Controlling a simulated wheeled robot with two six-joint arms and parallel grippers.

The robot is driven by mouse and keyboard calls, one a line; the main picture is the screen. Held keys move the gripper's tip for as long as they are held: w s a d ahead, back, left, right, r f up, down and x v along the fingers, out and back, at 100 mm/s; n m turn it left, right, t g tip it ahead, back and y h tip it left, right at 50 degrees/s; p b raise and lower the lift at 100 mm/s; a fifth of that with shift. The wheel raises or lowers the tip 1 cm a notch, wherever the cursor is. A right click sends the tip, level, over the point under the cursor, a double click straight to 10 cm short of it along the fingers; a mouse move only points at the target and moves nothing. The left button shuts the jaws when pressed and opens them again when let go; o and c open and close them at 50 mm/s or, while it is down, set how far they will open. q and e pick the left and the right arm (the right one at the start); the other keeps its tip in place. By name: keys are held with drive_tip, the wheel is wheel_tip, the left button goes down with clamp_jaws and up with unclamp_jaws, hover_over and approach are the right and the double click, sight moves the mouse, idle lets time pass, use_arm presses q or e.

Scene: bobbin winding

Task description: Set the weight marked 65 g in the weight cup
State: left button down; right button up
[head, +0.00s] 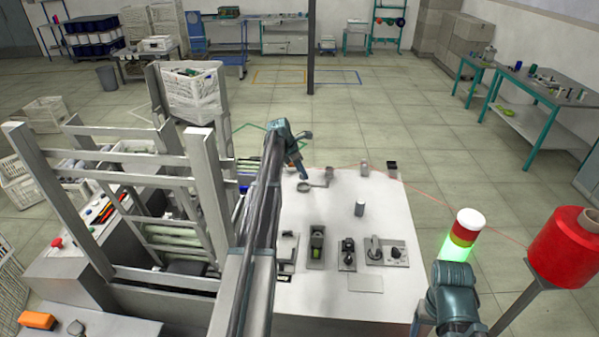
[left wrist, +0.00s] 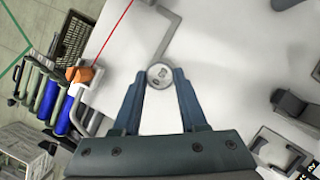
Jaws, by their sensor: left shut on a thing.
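My left gripper (head: 303,177) reaches over the white table to the small round weight cup (head: 304,187) at the end of a grey bent bracket. In the left wrist view its two blue fingers (left wrist: 161,78) are shut on a small round silvery weight (left wrist: 159,74). Dark marks show on its top, too small to read surely. The weight lines up with the bracket's end; I cannot tell whether it rests in the cup or hangs just above. The cup is mostly hidden there. My right arm shows at lower right in the head view; its jaws are not clear.
Several small devices with knobs (head: 374,250) stand along the table's front. A grey cylinder (head: 359,208) stands mid-table. A red thread (left wrist: 105,48) crosses beside the bracket. A signal light (head: 462,235) and a large red spool (head: 567,247) stand right. A grey rack (head: 210,190) stands left.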

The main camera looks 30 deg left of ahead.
sight(301, 179)
use_arm(q)
drive_tip(key=shift+f+b, duration=0.45)
drive_tip(key=shift+f, duration=0.45)
drive_tip(key=shift+a+r, duration=0.1)
drive_tip(key=shift+r, duration=0.1)
drive_tip(key=shift+d, duration=0.3)
use_arm(e)
drive_tip(key=shift+s+a+f, duration=0.2)
drive_tip(key=shift+a+f, duration=0.05)
drive_tip(key=shift+f, duration=0.45)
use_arm(q)
drive_tip(key=shift+a, duration=0.2)
drive_tip(key=shift+f, duration=0.2)
use_arm(e)
drive_tip(key=shift+f, duration=0.25)
use_arm(q)
drive_tip(key=shift+f+b, duration=1.45)
drive_tip(key=shift+b, duration=0.05)
use_arm(e)
drive_tip(key=shift+f, duration=1.45)
use_arm(q)
drive_tip(key=shift+s+d, duration=0.1)
drive_tip(key=shift+s, duration=0.05)
